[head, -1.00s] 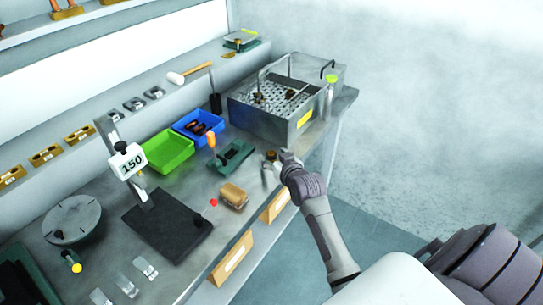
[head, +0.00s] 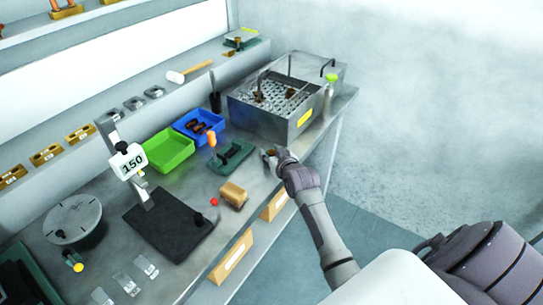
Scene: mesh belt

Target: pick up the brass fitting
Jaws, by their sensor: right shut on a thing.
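My right gripper (head: 271,158) is at the right side of the steel bench, just in front of the metal tank. It is shut on a small brownish-gold piece (head: 270,152), which I take for the brass fitting. The fingers hide most of the piece, and I cannot tell whether it still touches the bench. My left gripper is out of view.
The metal tank (head: 262,118) with a mesh basket stands behind the gripper. A dark green fixture (head: 232,158), a tan block (head: 233,195), a blue bin (head: 191,138) and a green bin (head: 160,160) lie to the left. The bench's front edge is close to my right arm.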

